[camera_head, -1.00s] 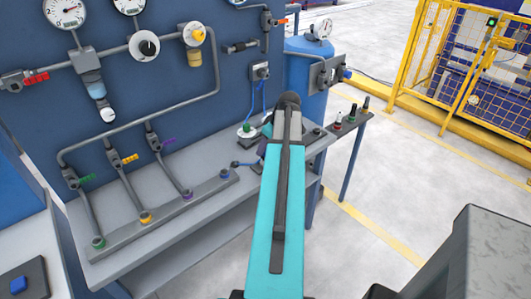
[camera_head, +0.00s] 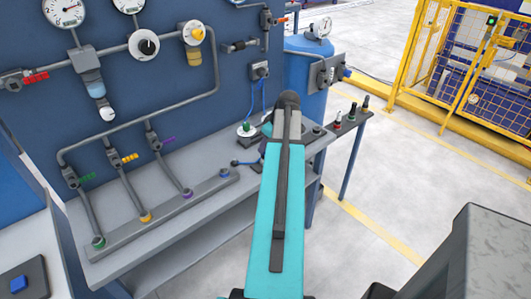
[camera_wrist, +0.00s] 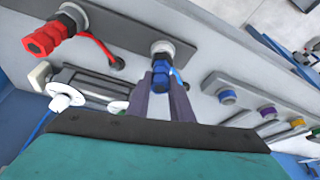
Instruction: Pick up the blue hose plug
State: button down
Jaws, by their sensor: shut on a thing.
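The blue hose plug (camera_wrist: 161,72) shows in the wrist view, with its end at a grey ring socket (camera_wrist: 162,48) on the bench. My gripper (camera_wrist: 164,84) is shut on the plug, with one dark finger on each side of it. I cannot tell how deep the plug sits in the socket. In the head view my turquoise arm reaches down to the bench and hides the fingers and the plug.
A red plug (camera_wrist: 48,37) with a red hose stands left of the blue plug in the wrist view. A strip (camera_head: 120,236) with several coloured ports runs along the bench. A blue tank (camera_head: 309,87) stands behind my arm, and open floor lies to the right.

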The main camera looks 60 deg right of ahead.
jog(key=shift+r, duration=0.15)
jog(key=shift+r+b, duration=0.65)
jog(key=shift+r, duration=0.7)
jog(key=shift+s+r, duration=0.1)
jog(key=shift+r, duration=0.2)
jog(key=s+d+r+b, duration=0.1)
jog(key=s+b, duration=0.2)
jog(key=s, duration=1.2)
jog(key=shift+s+d+r+b, duration=0.15)
jog(key=shift+s+r+b, duration=0.1)
jog(key=shift+s+b, duration=0.15)
notch_tip(320, 180, up, 8)
jog(key=p, duration=0.5)
jog(key=shift+w, duration=0.15)
